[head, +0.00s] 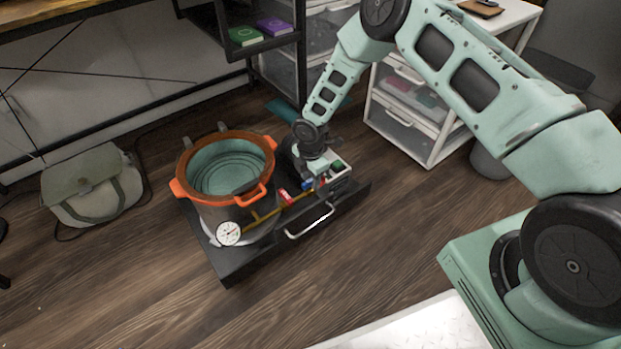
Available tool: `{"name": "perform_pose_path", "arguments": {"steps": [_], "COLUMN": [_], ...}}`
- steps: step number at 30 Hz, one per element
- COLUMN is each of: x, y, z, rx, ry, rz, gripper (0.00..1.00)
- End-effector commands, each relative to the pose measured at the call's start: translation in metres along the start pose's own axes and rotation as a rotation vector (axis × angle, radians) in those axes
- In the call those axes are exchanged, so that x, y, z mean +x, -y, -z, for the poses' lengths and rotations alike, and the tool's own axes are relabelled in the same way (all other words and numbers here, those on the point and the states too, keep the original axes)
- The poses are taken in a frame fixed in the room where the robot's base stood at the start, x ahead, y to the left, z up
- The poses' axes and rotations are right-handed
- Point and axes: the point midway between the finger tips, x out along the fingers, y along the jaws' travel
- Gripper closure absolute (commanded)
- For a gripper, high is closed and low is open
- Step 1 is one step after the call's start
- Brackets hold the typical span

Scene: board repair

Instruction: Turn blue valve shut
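A small blue part (306,185), which looks like the blue valve, sits at the right end of a thin brass pipe (266,215). It is partly covered by my gripper and tiny in view, so I cannot tell its handle's angle. My gripper (317,172) points down right over this end of the pipe, close to the blue part. Its fingertips are too small and crowded to tell whether they are open or touch it. A red part (284,196) lies just left of the blue one, along the same pipe.
A large pot with an orange rim (181,190) and a round white gauge (228,233) stand left of my gripper on a black platform (240,266) with a metal handle (310,222). A grey-green bag (92,185) lies left. White drawers (405,130) stand behind right. Front floor is clear.

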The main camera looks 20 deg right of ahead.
Motion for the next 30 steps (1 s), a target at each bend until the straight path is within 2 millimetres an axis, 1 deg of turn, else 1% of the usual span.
{"name": "perform_pose_path", "arguments": {"steps": [4, 5, 6, 8, 9, 20, 26, 30], "x": [-0.0003, -0.0003, -0.0003, -0.0003, -0.0003, -0.0012, -0.0021, -0.0023], "y": [0.0000, 0.0001, 0.0001, 0.0001, 0.0001, 0.0000, 0.0002, 0.0005], "z": [0.0002, 0.0001, 0.0002, 0.0002, 0.0002, 0.0004, 0.0009, 0.0010], "rx": [0.000, 0.000, 0.000, 0.000, 0.000, 0.038, 0.145, 0.259], "ry": [0.000, 0.000, 0.000, 0.000, 0.000, 0.000, 0.000, 0.000], "rz": [0.000, 0.000, 0.000, 0.000, 0.000, 0.000, 0.000, 0.001], "gripper": [0.62, 0.70, 0.81, 0.98, 1.00, 1.00, 1.00, 1.00]}}
